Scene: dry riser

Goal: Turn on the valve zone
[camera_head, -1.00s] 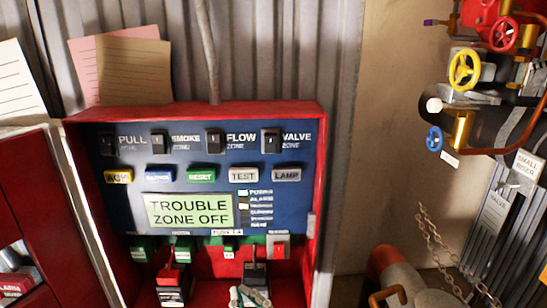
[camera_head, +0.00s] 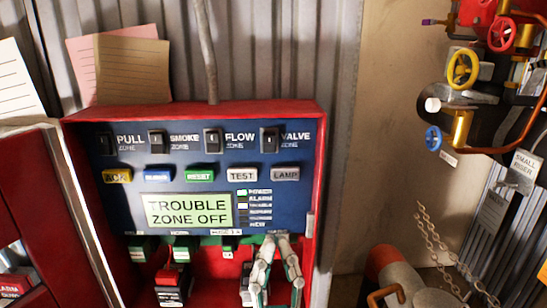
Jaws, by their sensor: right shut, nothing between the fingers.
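The valve zone switch (camera_head: 270,140) is a small black rocker at the right end of the top row on the blue alarm panel (camera_head: 215,218). Its rocker position is too small to tell. The panel's display (camera_head: 188,210) reads "TROUBLE ZONE OFF". My right gripper (camera_head: 277,240) is shut and empty, pointing up in front of the lower right of the panel. My left gripper is not in view.
Pull (camera_head: 110,143), smoke (camera_head: 156,140) and flow (camera_head: 212,140) switches line the same row, with several buttons below. The red cabinet's right wall (camera_head: 318,180) stands out beside the panel. Pipes with handwheels (camera_head: 463,69) are at right.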

